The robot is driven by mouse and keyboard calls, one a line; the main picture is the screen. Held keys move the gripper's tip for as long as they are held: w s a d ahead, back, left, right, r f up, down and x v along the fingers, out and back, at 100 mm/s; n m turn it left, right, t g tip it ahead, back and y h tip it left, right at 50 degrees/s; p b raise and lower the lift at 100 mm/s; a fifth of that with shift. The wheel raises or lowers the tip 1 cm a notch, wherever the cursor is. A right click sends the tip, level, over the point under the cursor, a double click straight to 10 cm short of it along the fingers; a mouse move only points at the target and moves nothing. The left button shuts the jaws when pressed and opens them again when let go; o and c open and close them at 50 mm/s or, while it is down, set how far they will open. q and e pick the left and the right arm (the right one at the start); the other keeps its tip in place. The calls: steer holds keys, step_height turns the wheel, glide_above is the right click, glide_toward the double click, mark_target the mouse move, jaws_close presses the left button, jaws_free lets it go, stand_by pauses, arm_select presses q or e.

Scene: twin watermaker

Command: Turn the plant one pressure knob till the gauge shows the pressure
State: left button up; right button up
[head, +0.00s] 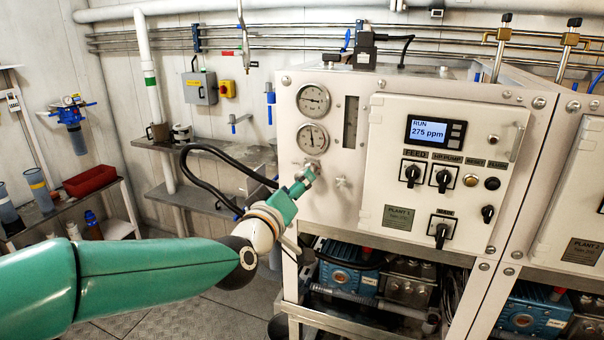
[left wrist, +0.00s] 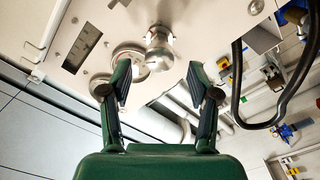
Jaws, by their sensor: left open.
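The plant 1 panel (head: 345,215) faces me in the head view, with an upper round gauge (head: 313,99) and a lower round gauge (head: 312,138) at its left. The gauge numbers are too small to read. A round metal knob (left wrist: 159,48) stands out from the panel in the left wrist view, beside the gauges. My left gripper (head: 304,178) is at the panel just below the lower gauge. In the left wrist view its fingers (left wrist: 158,72) are open, with the knob showing between and beyond the tips; I cannot tell whether they touch it. My right gripper is not in view.
A small star-shaped handle (head: 343,182) sits just right of my left gripper. The display (head: 435,131) reads RUN, 275 ppm, above several black switches. A black hose (head: 205,180) loops close to my left forearm. The plant 2 panel (head: 575,215) stands at the right.

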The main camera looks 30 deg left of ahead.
arm_select(q)
steer(key=p+x, duration=0.1)
steer(key=x, duration=0.4)
steer(key=c, duration=1)
steer(key=shift+a, duration=0.2)
jaws_close()
steer(key=shift+d, duration=0.15)
steer(key=shift+m, duration=0.3)
